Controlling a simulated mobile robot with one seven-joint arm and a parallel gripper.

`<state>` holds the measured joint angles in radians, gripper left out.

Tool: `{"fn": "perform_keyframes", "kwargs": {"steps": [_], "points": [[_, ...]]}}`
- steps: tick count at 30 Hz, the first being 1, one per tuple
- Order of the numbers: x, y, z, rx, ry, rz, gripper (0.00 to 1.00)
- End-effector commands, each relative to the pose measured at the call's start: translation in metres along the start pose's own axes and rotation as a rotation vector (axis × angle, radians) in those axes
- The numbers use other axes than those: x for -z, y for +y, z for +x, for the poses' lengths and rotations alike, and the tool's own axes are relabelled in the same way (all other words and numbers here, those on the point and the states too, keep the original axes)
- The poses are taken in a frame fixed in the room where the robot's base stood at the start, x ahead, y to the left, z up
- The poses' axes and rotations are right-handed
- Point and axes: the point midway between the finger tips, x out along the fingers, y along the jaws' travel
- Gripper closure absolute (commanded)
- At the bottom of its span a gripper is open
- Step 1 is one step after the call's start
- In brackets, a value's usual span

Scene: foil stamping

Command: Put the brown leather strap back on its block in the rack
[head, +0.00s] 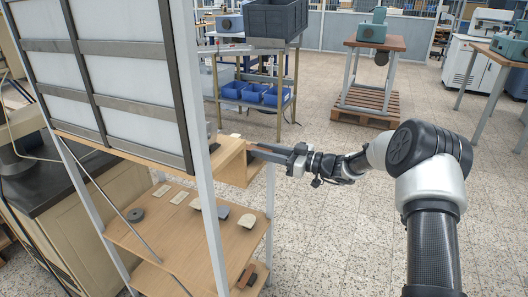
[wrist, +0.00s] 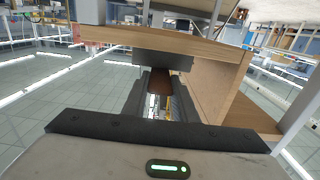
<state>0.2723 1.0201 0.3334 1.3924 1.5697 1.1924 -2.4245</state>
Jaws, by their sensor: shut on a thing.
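My gripper (head: 266,152) reaches left to the open end of the wooden compartment of the rack (head: 233,165). In the wrist view its dark jaws (wrist: 160,95) are shut on a brown piece, which looks like the leather strap (wrist: 161,80). Only a small part of the strap shows between the jaws; in the head view I cannot make it out. A wooden board (wrist: 205,47) and an upright wooden panel (wrist: 215,85) are close to the jaws in the wrist view. I cannot tell which block belongs to the strap.
The shelf below (head: 160,235) carries a grey ring (head: 135,215), pale flat pieces and several small blocks. A reddish-brown piece (head: 246,276) lies lower down. A metal rack post (head: 208,190) stands left of my gripper. Blue bins (head: 250,94) are behind.

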Motion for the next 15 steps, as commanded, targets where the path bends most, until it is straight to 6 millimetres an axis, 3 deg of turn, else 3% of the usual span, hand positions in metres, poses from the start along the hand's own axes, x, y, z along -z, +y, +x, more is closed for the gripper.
{"fn": "perform_keyframes", "kwargs": {"steps": [7,8,9,11,15], "points": [[-0.006,0.0,-0.0002,0.0,0.0,0.001,0.98],[-0.0042,0.0,-0.0002,0.0,0.0,0.001,0.69],[-0.004,0.0,-0.0002,0.0,0.0,0.001,0.63],[-0.0041,0.0,-0.0002,0.0,0.0,0.001,0.56],[-0.0041,0.0,-0.0002,0.0,0.0,0.001,0.56]]}}
